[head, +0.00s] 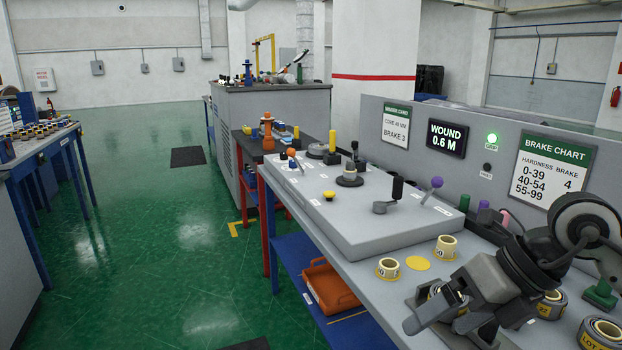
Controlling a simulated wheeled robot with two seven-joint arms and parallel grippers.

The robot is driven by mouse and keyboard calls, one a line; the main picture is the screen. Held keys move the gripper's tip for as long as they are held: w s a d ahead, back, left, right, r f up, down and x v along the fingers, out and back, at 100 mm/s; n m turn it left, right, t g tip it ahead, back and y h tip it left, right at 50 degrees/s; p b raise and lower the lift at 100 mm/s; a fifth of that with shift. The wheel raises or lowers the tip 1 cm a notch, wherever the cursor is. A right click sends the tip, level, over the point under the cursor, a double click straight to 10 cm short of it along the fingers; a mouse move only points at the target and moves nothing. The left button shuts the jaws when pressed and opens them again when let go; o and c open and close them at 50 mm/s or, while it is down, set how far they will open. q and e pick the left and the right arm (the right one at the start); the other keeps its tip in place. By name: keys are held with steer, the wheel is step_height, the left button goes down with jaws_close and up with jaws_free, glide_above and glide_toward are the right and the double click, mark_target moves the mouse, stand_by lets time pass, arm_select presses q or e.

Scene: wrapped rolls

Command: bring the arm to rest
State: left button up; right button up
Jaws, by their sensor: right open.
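My right arm comes in from the right edge, and its grey gripper (442,322) hangs low over the front of the grey bench (358,282). The gripper is open, with its fingers spread. A roll partly shows behind the fingers; I cannot tell whether they touch it. A cream wrapped roll (387,268) sits on a yellow disc, and another cream roll (447,247) stands farther back. Grey rolls with yellow labels (551,304) (601,334) lie to the right of the gripper. My left gripper is not in view.
A raised control panel (365,208) with levers and knobs stands left of the rolls. A bare yellow disc (418,264) lies between the cream rolls. A sign panel (468,170) backs the bench. An orange bin (331,287) sits on the lower shelf. Green floor (150,240) is open at left.

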steer(key=s+a+m+y+b, duration=0.2)
steer(key=s+a+m+y, duration=0.25)
steer(key=a+y, duration=0.9)
steer(key=w+d+f+m+t+h+b, duration=0.1)
steer(key=d+f+m+t+h, duration=0.1)
steer(key=f+m+t+h, duration=0.45)
steer(key=w+d+f+m+t+h, duration=0.1)
steer(key=w+d+f+m+t, duration=0.2)
steer(key=m, duration=0.7)
steer(key=d+f+m+t+h+b, duration=0.1)
steer(key=d+f+m+t+h, duration=0.2)
steer(key=m+t, duration=0.45)
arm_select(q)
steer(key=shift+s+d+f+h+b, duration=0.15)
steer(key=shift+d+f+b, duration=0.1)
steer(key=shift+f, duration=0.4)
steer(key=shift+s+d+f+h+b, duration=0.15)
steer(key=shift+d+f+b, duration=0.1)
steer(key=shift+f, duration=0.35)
arm_select(e)
steer(key=s+f+m+g+h, duration=0.3)
steer(key=s+f+m+g, duration=0.1)
steer(key=f, duration=0.5)
steer(key=s+d+f+m+g+h, duration=0.1)
steer(key=s+f+m+g+h, duration=0.2)
steer(key=s+f, duration=0.4)
step_height(320, 180, down, 3)
steer(key=shift+m+g, duration=0.9)
steer(key=shift+m, duration=0.15)
